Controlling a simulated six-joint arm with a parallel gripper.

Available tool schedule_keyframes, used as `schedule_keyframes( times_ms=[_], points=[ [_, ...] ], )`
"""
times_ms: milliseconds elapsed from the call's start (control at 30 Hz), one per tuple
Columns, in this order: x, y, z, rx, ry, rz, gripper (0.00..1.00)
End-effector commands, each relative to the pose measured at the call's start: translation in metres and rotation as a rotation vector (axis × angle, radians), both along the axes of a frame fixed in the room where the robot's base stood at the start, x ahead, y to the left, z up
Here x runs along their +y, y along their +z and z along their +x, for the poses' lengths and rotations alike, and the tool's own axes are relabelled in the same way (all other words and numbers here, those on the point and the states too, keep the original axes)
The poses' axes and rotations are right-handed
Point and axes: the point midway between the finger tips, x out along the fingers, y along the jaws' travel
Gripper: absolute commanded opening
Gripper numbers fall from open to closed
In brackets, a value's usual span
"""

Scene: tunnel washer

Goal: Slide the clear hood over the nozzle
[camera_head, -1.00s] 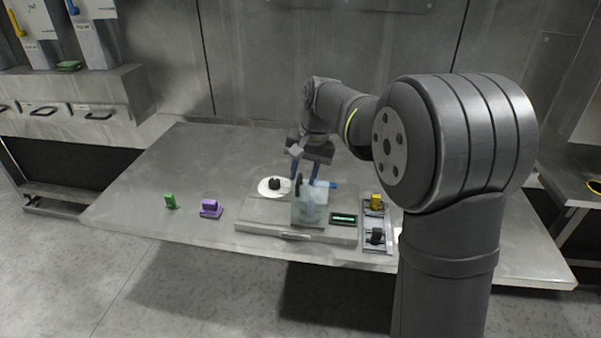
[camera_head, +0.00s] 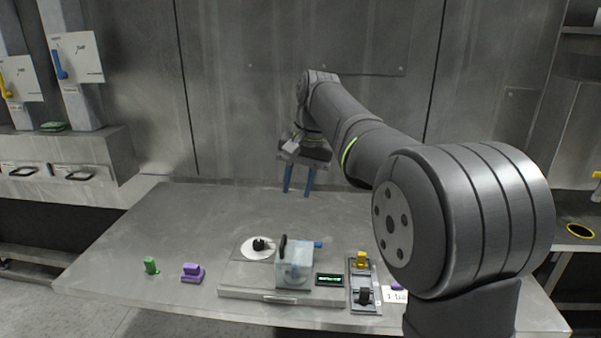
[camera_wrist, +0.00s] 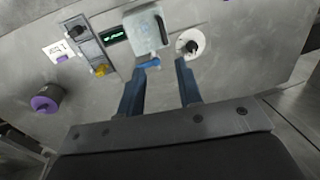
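The clear hood (camera_head: 294,268), a pale see-through box with a black upright part (camera_head: 283,247) at its upper left, stands on the grey flat machine (camera_head: 243,275). A blue piece (camera_head: 318,244), possibly the nozzle, sticks out beside its back right; how far it reaches inside I cannot tell. In the wrist view the hood (camera_wrist: 146,30) is top centre, with the blue piece (camera_wrist: 148,64) at its near edge. My gripper (camera_head: 298,192) is open and empty, behind and above the hood. Its two blue fingers (camera_wrist: 160,66) are apart, with bare table between them.
A white disc with a black knob (camera_head: 260,246) is left of the hood. A green display (camera_head: 329,280) and a panel with yellow and black parts (camera_head: 362,285) are right. Purple (camera_head: 192,272) and green (camera_head: 151,265) pieces lie left. The table behind is clear.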

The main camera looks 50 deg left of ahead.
Motion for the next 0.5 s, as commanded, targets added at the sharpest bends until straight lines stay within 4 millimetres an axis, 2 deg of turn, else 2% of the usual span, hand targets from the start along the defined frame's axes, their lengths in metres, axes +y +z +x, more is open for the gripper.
schedule_keyframes(
  times_ms=[100, 200, 500],
  points=[
    [-0.002, 0.017, 0.003, -0.001, 0.000, 0.001, 0.33],
    [-0.003, 0.025, 0.004, 0.000, 0.000, 0.000, 0.33],
    [-0.004, 0.029, 0.004, 0.000, 0.000, 0.000, 0.33]
  ],
)
